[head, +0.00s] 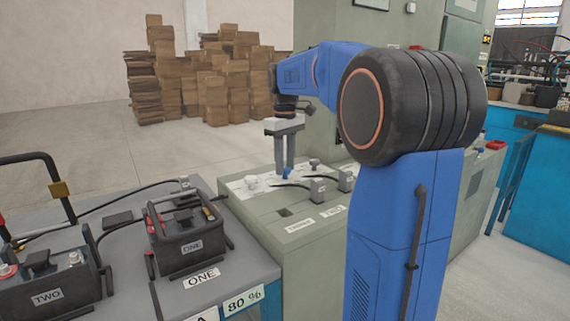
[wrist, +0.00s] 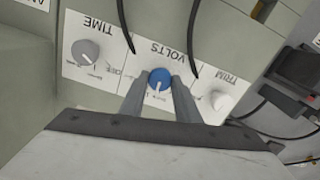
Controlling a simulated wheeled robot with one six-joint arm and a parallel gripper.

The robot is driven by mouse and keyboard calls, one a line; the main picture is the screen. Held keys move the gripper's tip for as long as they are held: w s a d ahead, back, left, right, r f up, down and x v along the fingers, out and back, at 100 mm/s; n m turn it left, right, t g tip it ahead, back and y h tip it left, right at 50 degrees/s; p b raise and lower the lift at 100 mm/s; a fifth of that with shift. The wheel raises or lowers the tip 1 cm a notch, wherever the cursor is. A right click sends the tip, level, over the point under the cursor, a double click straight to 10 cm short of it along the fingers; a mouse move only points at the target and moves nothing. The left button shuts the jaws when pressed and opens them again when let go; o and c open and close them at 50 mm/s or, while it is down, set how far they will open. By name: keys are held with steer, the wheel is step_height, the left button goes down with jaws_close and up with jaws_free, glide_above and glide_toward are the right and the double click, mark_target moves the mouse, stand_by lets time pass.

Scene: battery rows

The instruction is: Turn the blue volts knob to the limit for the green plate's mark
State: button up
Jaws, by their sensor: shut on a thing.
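The blue volts knob (wrist: 159,78) sits on a white panel labelled VOLTS, upside down in the wrist view, with a pale pointer line on its face. My gripper (wrist: 160,85) has one finger on each side of the knob and is shut on it. In the head view my gripper (head: 285,169) points straight down at the top of the grey-green cabinet (head: 270,222), and the knob is mostly hidden between the fingers. The small scale marks around the knob are too fine to read.
A grey TIME knob (wrist: 86,52) and a white TRIM knob (wrist: 217,99) flank the volts knob.

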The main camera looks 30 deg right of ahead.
mark_target(285, 168)
steer(key=shift+n, duration=1.5)
steer(key=o, duration=1)
steer(key=shift+o, duration=0.2)
step_height(285, 168, up, 18)
steer(key=shift+f, duration=0.25)
steer(key=shift+s, duration=0.1)
